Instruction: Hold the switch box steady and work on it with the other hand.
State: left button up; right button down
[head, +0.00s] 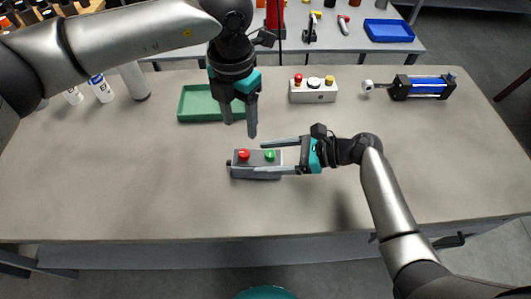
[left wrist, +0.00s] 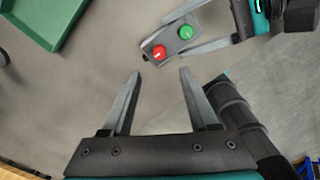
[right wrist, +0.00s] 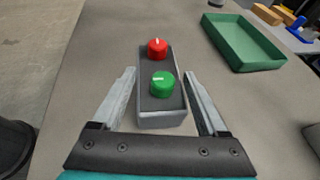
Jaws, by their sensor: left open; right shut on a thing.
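The switch box (head: 257,163) is a small grey box with a red button (head: 244,154) on its left end and a green button (head: 270,155) on its right. It rests on the table. My right gripper (head: 259,156) comes from the right and is shut on the box, one finger along each long side. In the right wrist view the box (right wrist: 161,122) lies between those fingers, green button nearer. My left gripper (head: 240,128) is open and empty, pointing down above and behind the box. In the left wrist view the red button (left wrist: 159,52) is just beyond its fingertips.
A green tray (head: 200,119) lies behind the box. A white control box with several knobs (head: 313,95) and a blue cylinder (head: 427,88) stand at the back right. White bottles (head: 101,89) stand at the back left. The table's front is clear.

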aim_at(243, 152)
pick_arm(q)
notch_tip(243, 152, down, 10)
jog(key=m, duration=2.2)
jog(key=shift+w+r+m, duration=0.1)
jog(key=shift+w+m, duration=0.05)
jog(key=shift+m, duration=0.25)
grip_shut()
